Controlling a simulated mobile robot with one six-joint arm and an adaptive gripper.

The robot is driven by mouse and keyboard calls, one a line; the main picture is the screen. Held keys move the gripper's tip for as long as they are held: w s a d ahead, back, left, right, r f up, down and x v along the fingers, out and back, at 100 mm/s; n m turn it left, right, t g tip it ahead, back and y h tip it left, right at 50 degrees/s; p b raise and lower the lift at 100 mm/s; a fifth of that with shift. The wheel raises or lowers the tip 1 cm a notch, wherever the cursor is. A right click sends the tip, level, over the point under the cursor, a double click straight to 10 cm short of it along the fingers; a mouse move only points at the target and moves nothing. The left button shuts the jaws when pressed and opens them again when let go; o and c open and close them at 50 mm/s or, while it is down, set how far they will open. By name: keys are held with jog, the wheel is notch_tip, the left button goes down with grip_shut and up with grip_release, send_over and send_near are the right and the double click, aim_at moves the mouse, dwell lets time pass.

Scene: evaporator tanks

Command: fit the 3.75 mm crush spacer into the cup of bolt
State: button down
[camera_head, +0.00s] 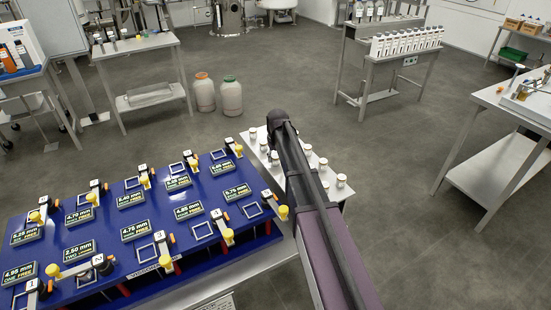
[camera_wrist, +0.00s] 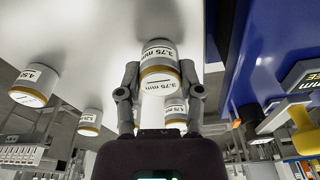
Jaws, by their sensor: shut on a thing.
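My gripper (camera_wrist: 158,78) is shut on a 3.75 mm crush spacer (camera_wrist: 158,53), a short white cylinder with a tan band and a printed label, at the white surface in the wrist view. In the head view my arm covers the gripper and this spacer. The blue board (camera_head: 140,198) at the left carries several size signs, square frames and yellow-handled clamps. A sign (camera_head: 236,191) near its right end seems to read 3.75 or 5.75 mm; I cannot tell which. I cannot make out which part is the bolt's cup.
Other spacers stand around the held one: a second 3.75 mm one (camera_wrist: 175,112), a 4.5-something one (camera_wrist: 36,86) and another (camera_wrist: 90,121). The white spacer table (camera_head: 335,194) adjoins the blue board. Open floor (camera_head: 400,200) lies to the right, before a steel table (camera_head: 500,165).

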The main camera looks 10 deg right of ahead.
jog(key=shift+r+p, duration=1.4)
jog(key=shift+r, duration=0.1)
jog(key=s+d, duration=0.1)
jog(key=s, duration=0.4)
jog(key=s+d+r+p, duration=0.1)
jog(key=s, duration=0.4)
jog(key=s+d, duration=0.1)
jog(key=s, duration=0.4)
jog(key=shift+s+d+r+p, duration=0.25)
jog(key=shift+s+r+p, duration=0.1)
jog(key=shift+r+p, duration=0.05)
